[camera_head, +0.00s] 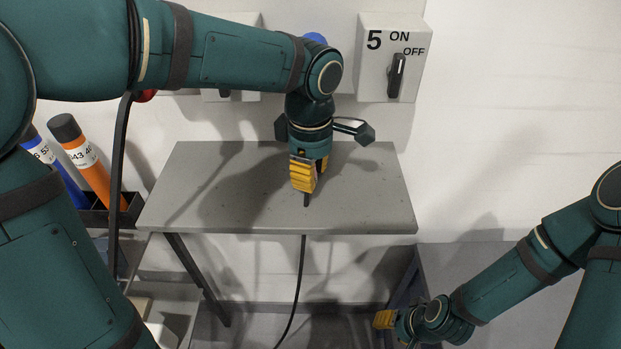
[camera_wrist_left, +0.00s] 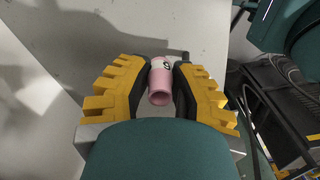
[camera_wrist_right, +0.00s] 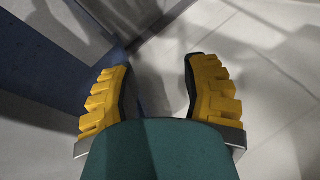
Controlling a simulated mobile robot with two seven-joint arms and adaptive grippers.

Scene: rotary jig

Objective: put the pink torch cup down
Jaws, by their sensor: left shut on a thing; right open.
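The pink torch cup (camera_wrist_left: 160,82) shows in the left wrist view between the yellow-and-black fingers of my left gripper (camera_wrist_left: 160,85). It is a small pink cylinder with a white band and a dark mark. My left gripper (camera_head: 306,190) is shut on it, pointing down over the grey table (camera_head: 170,205) in the head view. The cup is hidden there behind the fingers. I cannot tell whether the cup touches the table top. My right gripper (camera_wrist_right: 157,90) is open and empty.
A switch box marked 5 (camera_head: 370,75) with ON and OFF is on the wall behind the table. An orange cylinder (camera_head: 90,165) and a blue cylinder (camera_head: 60,170) stand in a black holder (camera_head: 95,218) at the left. The table's right side is clear.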

